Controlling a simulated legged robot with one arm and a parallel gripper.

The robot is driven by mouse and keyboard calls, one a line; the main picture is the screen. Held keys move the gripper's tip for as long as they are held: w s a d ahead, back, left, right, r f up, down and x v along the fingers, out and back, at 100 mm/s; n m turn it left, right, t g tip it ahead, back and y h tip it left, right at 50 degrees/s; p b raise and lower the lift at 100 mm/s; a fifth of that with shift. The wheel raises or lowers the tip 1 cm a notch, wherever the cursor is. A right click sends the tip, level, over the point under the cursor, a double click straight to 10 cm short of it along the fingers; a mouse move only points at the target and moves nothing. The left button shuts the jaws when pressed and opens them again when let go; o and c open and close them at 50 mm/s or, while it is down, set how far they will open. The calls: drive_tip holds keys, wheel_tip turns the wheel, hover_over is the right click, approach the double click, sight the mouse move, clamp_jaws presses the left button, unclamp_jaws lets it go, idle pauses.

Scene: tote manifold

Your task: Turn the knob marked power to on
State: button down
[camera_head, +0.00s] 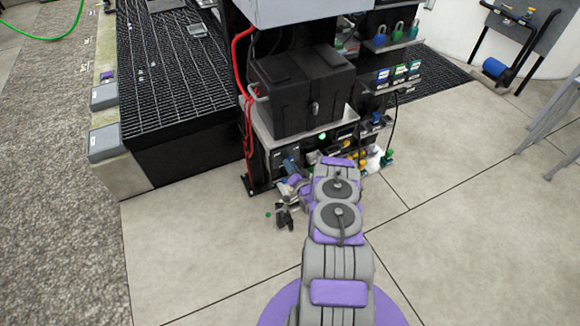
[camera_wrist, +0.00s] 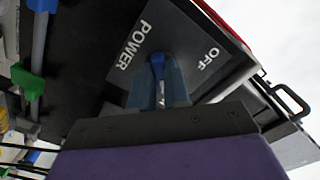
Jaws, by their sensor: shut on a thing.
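In the wrist view, a dark panel (camera_wrist: 195,35) carries the white words POWER (camera_wrist: 132,45) and OFF (camera_wrist: 208,59). A blue knob (camera_wrist: 157,62) sits between these words. My gripper (camera_wrist: 158,78) is shut on the knob, one finger on each side. Much of the knob is hidden by the fingers, and I cannot tell exactly where it points. No ON mark is visible. In the head view, my gripper (camera_head: 290,168) reaches the front of the low panel under the shelf, and the knob is too small to make out.
A black case (camera_head: 305,92) stands on the shelf above the panel. Red cables (camera_head: 241,75) hang at its left. Padlocks (camera_head: 388,36) and tags hang on the rack at right. A black grating platform (camera_head: 170,75) lies left.

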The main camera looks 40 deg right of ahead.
drive_tip(key=shift+s+d+f+m, duration=0.1)
drive_tip(key=shift+s+m, duration=0.05)
drive_tip(key=shift+m, duration=0.15)
drive_tip(key=c, duration=1.1)
unclamp_jaws()
drive_tip(key=shift+d, duration=0.1)
drive_tip(key=p+v, duration=0.5)
drive_tip(key=v, duration=1.2)
